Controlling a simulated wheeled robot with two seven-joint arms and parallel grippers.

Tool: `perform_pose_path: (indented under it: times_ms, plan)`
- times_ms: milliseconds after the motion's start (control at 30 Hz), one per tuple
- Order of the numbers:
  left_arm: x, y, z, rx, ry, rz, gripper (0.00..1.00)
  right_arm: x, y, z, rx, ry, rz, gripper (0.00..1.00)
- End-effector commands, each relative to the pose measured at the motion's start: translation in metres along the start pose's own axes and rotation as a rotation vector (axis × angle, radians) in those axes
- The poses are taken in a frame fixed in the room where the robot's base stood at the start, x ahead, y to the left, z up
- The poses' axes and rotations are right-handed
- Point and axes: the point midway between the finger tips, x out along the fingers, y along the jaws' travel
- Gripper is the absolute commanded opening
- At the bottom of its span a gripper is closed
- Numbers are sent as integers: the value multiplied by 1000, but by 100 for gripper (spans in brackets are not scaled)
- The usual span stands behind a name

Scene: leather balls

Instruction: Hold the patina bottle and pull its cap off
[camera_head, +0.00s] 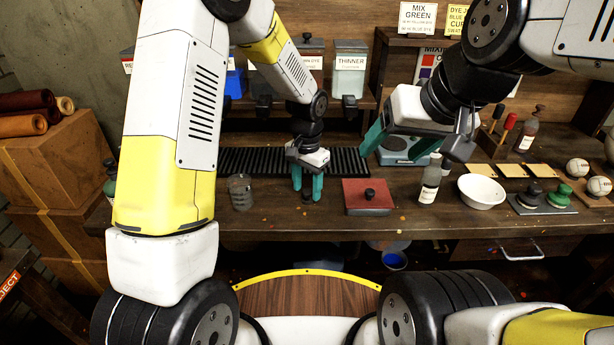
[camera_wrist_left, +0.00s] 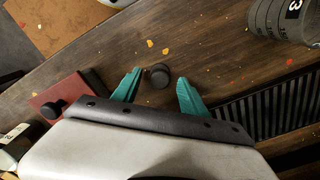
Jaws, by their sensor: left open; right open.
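A bottle (camera_head: 429,184) with a white label stands upright on the bench, right of the middle; its label is too small to read. Its neck looks pale, with no dark cap visible on it. It shows partly at the left edge of the left wrist view (camera_wrist_left: 14,140). A small dark round piece like a cap (camera_wrist_left: 160,74) sits on the bench. My left gripper (camera_head: 307,190) is open and points down, its teal fingers on either side of that piece, apart from it. My right gripper (camera_head: 393,153) is open and empty, above and just left of the bottle.
A red block with a black knob (camera_head: 368,196) lies between the left gripper and the bottle. A glass beaker (camera_head: 240,191) stands left. A white bowl (camera_head: 481,191) is right of the bottle. A black ribbed rack (camera_head: 260,161) runs behind. Another dark-capped bottle (camera_head: 526,134) stands farther right.

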Motion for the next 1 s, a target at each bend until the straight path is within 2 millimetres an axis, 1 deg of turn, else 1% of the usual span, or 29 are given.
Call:
perform_pose_path:
  times_ms: [33,100,300,400,533,633,667,767,800,867,900,967,1000]
  plan:
    - [-13,-1,-1,-1,6,-1,51,0,0,0,0,0,0,71]
    - [-29,-1,-1,-1,6,-2,51,0,0,0,0,0,0,71]
    - [-70,0,-1,-1,5,-1,51,0,0,0,0,0,0,71]
    - [-84,0,-1,0,4,-1,51,0,0,0,0,0,0,71]
    - [-96,0,0,0,3,-1,51,0,0,0,0,0,0,71]
    - [-109,-3,6,-15,16,-3,51,0,0,0,0,0,0,71]
    - [-114,-4,10,-26,25,-5,51,0,0,0,0,0,0,71]
    - [-142,-11,30,-79,75,-13,51,0,0,0,0,0,0,71]
    - [-156,-13,42,-108,102,-16,51,0,0,0,0,0,0,71]
    - [-176,-16,63,-157,144,-21,51,0,0,0,0,0,0,71]
    - [-189,-17,78,-191,174,-23,51,0,0,0,0,0,0,71]
    - [-205,-18,99,-242,221,-26,51,0,0,0,0,0,0,71]
    - [-215,-17,114,-275,251,-27,51,0,0,0,0,0,0,71]
